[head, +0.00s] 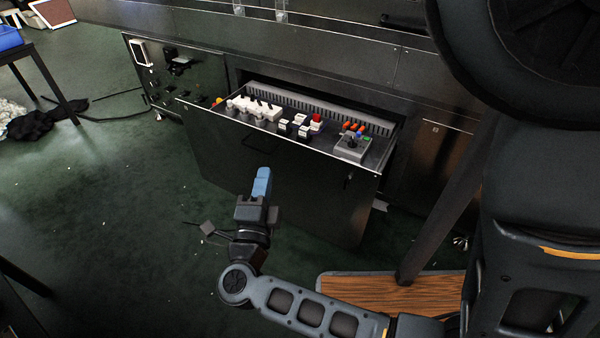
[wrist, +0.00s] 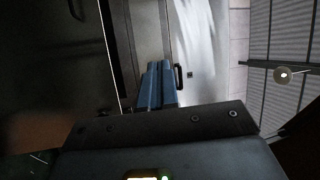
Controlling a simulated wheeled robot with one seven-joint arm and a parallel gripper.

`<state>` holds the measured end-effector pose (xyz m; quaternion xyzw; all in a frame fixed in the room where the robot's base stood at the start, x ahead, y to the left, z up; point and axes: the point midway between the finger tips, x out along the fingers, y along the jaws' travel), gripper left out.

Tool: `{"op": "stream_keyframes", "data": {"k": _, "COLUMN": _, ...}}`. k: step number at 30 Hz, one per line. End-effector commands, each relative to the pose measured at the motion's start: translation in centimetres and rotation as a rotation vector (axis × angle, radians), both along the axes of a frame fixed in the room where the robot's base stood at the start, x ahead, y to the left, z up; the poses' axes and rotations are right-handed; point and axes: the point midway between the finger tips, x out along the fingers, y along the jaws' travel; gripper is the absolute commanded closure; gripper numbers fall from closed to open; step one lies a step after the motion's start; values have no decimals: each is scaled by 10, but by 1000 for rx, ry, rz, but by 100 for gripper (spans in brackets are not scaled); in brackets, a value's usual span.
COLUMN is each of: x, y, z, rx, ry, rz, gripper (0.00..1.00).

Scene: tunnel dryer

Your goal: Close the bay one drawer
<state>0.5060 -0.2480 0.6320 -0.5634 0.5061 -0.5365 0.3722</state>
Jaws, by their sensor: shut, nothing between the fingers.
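The bay one drawer (head: 215,150) is a dark, deep drawer pulled out from the machine's front. Its open top shows several electrical parts inside. A dark bar handle (head: 262,142) is on its front face, and a small latch-like piece sits near the right edge. My gripper (head: 262,178), with blue fingers, is shut and empty. In the head view it appears in front of the drawer's front face; I cannot tell whether it touches. In the wrist view the blue fingers (wrist: 157,84) are together, with a dark handle-like piece (wrist: 179,77) close to their right.
A control panel (head: 165,75) is on the machine left of the drawer. A wood-topped surface (head: 350,287) lies at the lower right, near a dark slanted post. A table with a blue bin (head: 9,38) stands at far left. Green floor left of the drawer is mostly clear.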

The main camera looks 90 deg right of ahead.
Motion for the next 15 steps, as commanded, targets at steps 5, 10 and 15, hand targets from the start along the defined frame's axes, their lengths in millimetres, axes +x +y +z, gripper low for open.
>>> {"op": "stream_keyframes", "data": {"k": 5, "x": -2, "y": -42, "z": -66, "rx": 110, "ry": -148, "rz": -257, "gripper": 100}}
{"op": "stream_keyframes", "data": {"k": 10, "x": -4, "y": -57, "z": -87, "rx": 166, "ry": -204, "rz": -374, "gripper": 100}}
{"op": "stream_keyframes", "data": {"k": 15, "x": -10, "y": -67, "z": -91, "rx": 178, "ry": -214, "rz": -399, "gripper": 100}}
